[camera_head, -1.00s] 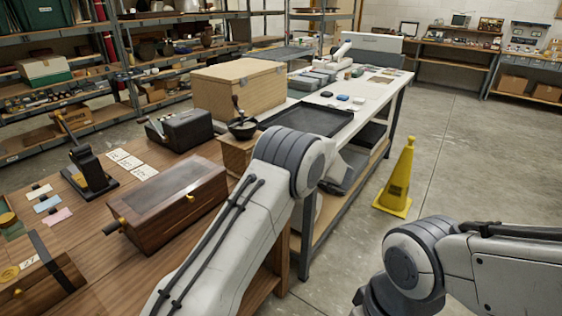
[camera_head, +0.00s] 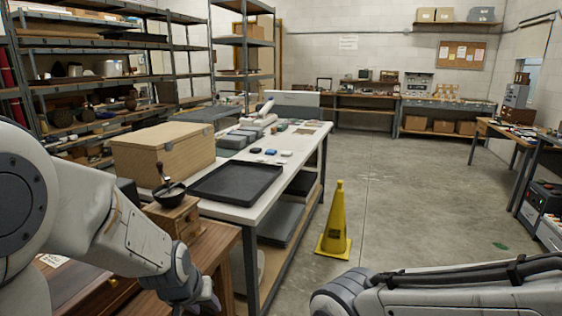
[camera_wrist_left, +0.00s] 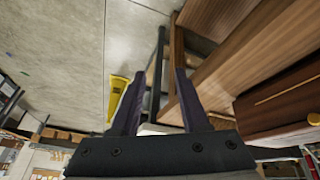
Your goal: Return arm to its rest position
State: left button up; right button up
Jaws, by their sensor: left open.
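My left arm (camera_head: 95,215) comes in from the left edge of the head view, large and close, and bends down. Its gripper (camera_head: 207,302) is partly seen at the bottom, beside the near wooden table (camera_head: 215,250). In the left wrist view the left gripper (camera_wrist_left: 161,75) has its two dark fingers apart with nothing between them. The wooden table edge (camera_wrist_left: 235,35) shows beyond them to the right. My right arm (camera_head: 450,290) lies across the lower right of the head view, and its gripper is out of the picture.
A wooden coffee grinder (camera_head: 175,217) stands on the near table's corner. The white table (camera_head: 240,213) holds a black tray (camera_head: 236,182) and a wooden box (camera_head: 160,150). A yellow cone (camera_head: 337,225) stands on the floor.

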pick_arm(q)
jog(key=s+a+f+m+g, duration=0.1)
jog(key=s+a+f+g, duration=0.1)
jog(key=s, duration=0.7)
jog(key=s+d+r+m+g+p, duration=0.3)
jog(key=s+d+r+m, duration=0.4)
jog(key=s+d+r, duration=0.3)
jog(key=s+d+p, duration=0.1)
jog(key=s+d, duration=0.2)
jog(key=shift+d+r+m, duration=0.3)
jog(key=shift+d+m, duration=0.05)
jog(key=shift+m, duration=0.05)
